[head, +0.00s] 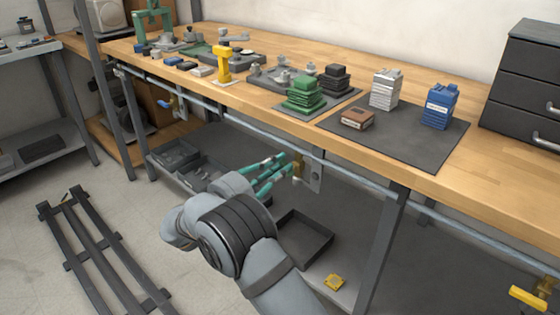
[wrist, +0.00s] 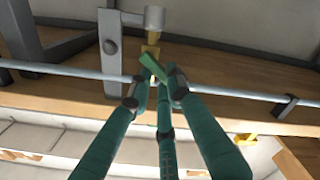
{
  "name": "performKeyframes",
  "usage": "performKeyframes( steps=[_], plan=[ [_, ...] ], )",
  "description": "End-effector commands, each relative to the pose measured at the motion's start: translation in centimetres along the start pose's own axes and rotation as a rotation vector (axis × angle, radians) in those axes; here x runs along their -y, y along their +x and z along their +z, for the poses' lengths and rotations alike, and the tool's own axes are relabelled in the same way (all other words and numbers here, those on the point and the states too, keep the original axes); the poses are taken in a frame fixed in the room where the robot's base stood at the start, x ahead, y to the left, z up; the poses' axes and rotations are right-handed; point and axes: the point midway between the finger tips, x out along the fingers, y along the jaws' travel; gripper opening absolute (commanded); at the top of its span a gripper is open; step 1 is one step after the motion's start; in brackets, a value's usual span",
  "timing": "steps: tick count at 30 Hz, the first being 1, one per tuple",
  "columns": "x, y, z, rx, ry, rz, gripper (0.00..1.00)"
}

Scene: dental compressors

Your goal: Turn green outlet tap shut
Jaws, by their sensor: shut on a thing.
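The green outlet tap has a brass body (head: 298,166) hanging from the pipe under the bench's front edge. Its green handle (wrist: 152,66) shows in the wrist view, slanting down and right from the brass body. My gripper (head: 272,168) has teal fingers and reaches the tap from the left in the head view. In the wrist view my gripper (wrist: 156,86) is shut on the green handle, with fingertips on both sides of it. The fingers hide the handle's lower end. In the head view the handle is hard to tell from the teal fingers.
A metal pipe (head: 350,178) runs along the bench front, with a grey bracket plate (wrist: 110,50) beside the tap. A blue tap (head: 165,104) is at the left and a yellow tap (head: 528,296) at the lower right. A dark tray (head: 318,228) lies on the shelf below.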

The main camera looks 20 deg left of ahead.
Motion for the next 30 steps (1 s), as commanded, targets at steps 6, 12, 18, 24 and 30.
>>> performKeyframes(
  steps=[6,12,18,24,30],
  plan=[
    [0.3,-0.1,-0.1,0.004,-0.207,0.000,0.00],
    [0.8,-0.1,0.0,0.004,-0.385,0.000,0.00],
    [1.3,-0.1,0.1,0.004,-0.529,0.000,0.00],
    [1.6,0.0,0.3,0.005,-0.629,-0.001,0.00],
    [1.7,0.0,0.4,0.005,-0.679,-0.001,0.00]
  ],
)
